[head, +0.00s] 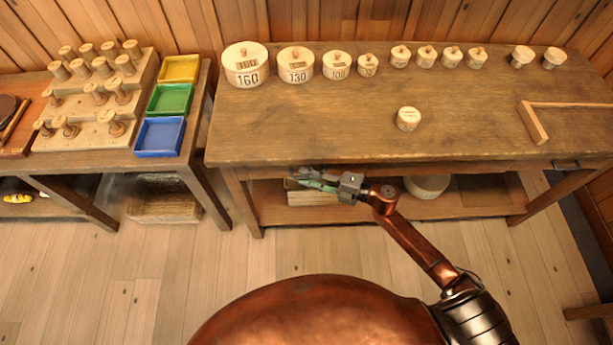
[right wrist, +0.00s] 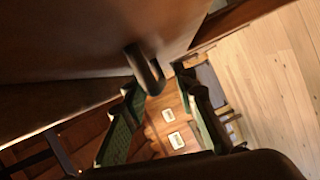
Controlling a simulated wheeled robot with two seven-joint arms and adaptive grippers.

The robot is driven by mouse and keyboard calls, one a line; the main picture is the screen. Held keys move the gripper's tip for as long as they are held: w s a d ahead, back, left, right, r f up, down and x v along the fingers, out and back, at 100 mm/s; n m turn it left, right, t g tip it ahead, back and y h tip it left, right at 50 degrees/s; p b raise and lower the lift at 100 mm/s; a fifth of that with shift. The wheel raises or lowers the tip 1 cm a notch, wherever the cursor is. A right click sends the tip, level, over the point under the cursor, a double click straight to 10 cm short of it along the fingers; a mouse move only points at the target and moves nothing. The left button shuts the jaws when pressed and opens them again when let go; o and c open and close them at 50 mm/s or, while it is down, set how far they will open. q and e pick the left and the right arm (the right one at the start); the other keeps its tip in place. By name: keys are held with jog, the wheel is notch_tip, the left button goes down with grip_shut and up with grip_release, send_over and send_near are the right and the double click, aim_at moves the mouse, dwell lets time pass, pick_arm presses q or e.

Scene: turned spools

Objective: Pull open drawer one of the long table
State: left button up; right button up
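The long table (head: 460,125) stands across the middle and right of the head view. My right gripper (head: 304,178) is just in front of and below its front edge, toward the table's left end. In the right wrist view, a dark bar handle (right wrist: 143,68) stands out from a brown wooden face. My right gripper (right wrist: 160,88) is open there, with its green-padded fingers apart and the handle near the tips, around its near end. I cannot tell whether they touch. In the head view the drawer front by the gripper is hidden under the tabletop edge. My left gripper is not in view.
Another dark handle (head: 566,164) shows at the table's right front. Numbered round boxes (head: 246,65) line the back, and a lone one (head: 408,118) stands mid-table. A wooden T-shaped piece (head: 533,122) lies right. A side table with spools and coloured trays (head: 160,137) stands left.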

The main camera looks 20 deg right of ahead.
jog(key=shift+w+a, duration=0.15)
jog(key=shift+c, duration=0.2)
grip_shut()
dwell(0.5)
